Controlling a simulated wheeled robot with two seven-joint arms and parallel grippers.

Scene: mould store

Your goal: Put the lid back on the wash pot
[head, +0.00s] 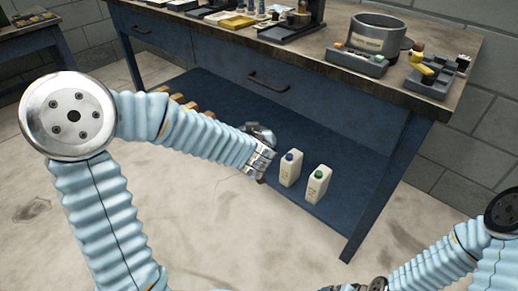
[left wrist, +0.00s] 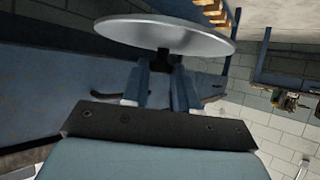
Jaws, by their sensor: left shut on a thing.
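A round steel lid (left wrist: 165,35) fills the top of the left wrist view, tilted, its dark knob between the fingers of my left gripper (left wrist: 163,65). The gripper is shut on the knob. In the head view the lid (head: 262,131) is a small grey shape, partly hidden behind my left gripper (head: 263,150), in front of the workbench's lower shelf. The wash pot, a wide steel pot (head: 378,36), stands at the right of the bench top, well above and right of the lid; its top looks open. My right gripper (head: 350,288) is cut off at the bottom edge.
The workbench (head: 240,50) has blue drawers and a worn top. Grey trays of small items (head: 355,62) (head: 432,80) stand beside the pot. Two white bottles (head: 291,168) (head: 318,184) and several wooden pieces (head: 190,105) are on the lower shelf (head: 345,190). The floor in front is clear.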

